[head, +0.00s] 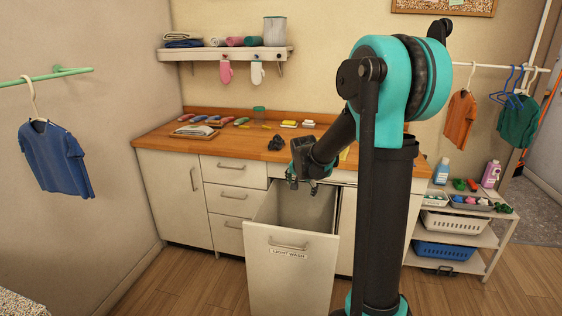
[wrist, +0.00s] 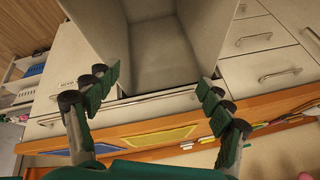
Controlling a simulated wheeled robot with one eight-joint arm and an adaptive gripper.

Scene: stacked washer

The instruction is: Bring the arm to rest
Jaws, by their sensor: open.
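My gripper (head: 302,184) is open and empty, pointing down over the back part of the open pull-out bin labelled LIGHT WASH (head: 290,268). In the wrist view my gripper's fingers (wrist: 158,90) are spread wide, with nothing between them but the bin's bare inside (wrist: 165,62). My arm reaches from its column at the right of the head view, bent down toward the counter's front edge. I cannot tell from these views how far the fingertips are above the bin's rim.
The wooden counter (head: 165,142) holds small items and a dark crumpled thing (head: 277,144). Drawers (head: 232,200) flank the bin at left. A shelf rack with baskets (head: 452,222) stands at right. A blue shirt (head: 54,158) hangs at left. Floor at front left is clear.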

